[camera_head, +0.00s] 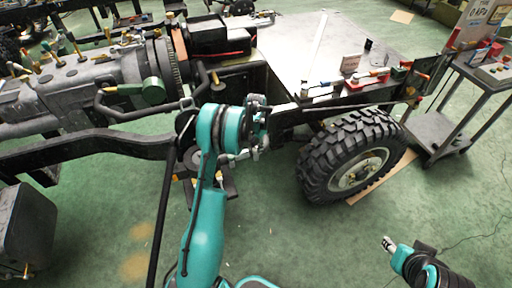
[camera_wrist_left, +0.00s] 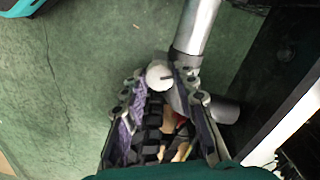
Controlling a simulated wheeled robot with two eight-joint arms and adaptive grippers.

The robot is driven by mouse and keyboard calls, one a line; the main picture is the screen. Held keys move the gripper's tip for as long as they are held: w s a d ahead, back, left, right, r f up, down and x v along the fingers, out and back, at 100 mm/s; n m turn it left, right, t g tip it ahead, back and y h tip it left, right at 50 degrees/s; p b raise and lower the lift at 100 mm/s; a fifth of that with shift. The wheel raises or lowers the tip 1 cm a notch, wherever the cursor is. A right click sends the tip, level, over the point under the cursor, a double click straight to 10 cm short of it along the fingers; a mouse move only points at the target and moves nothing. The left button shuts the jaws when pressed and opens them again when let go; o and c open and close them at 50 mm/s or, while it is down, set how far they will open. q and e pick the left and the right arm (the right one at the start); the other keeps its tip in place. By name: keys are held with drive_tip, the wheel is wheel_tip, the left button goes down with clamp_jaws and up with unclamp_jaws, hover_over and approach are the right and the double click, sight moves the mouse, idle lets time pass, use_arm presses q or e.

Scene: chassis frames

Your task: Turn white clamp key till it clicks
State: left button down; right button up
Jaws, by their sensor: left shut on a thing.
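A white round knob (camera_wrist_left: 158,76), which looks like the white clamp key, sits between the fingertips of my left gripper (camera_wrist_left: 157,84) in the left wrist view. The fingers stand on either side of it, and the gripper is shut on it. A grey metal cylinder (camera_wrist_left: 197,25) lies just beyond the right finger. In the head view my left gripper (camera_head: 256,128) is at the chassis frame, left of the wheel, and the key is too small or hidden to make out. My right gripper (camera_head: 388,243) is low at the right, away from the chassis; its fingers are too small to judge.
A large black tyre (camera_head: 352,155) stands right of my left gripper. A dark frame rail (camera_head: 90,140) runs left, below the engine and gearbox (camera_head: 85,80). A flat grey panel (camera_head: 325,50) lies behind. A cart (camera_head: 455,110) stands at the right. Green floor is free in front.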

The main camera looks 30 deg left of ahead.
sight(256, 149)
use_arm(q)
drive_tip(key=shift+m, duration=0.3)
drive_tip(key=c, duration=1.2)
unclamp_jaws()
drive_tip(key=shift+r, duration=0.1)
wheel_tip(256, 149, up, 12)
drive_tip(key=shift+f, duration=0.1)
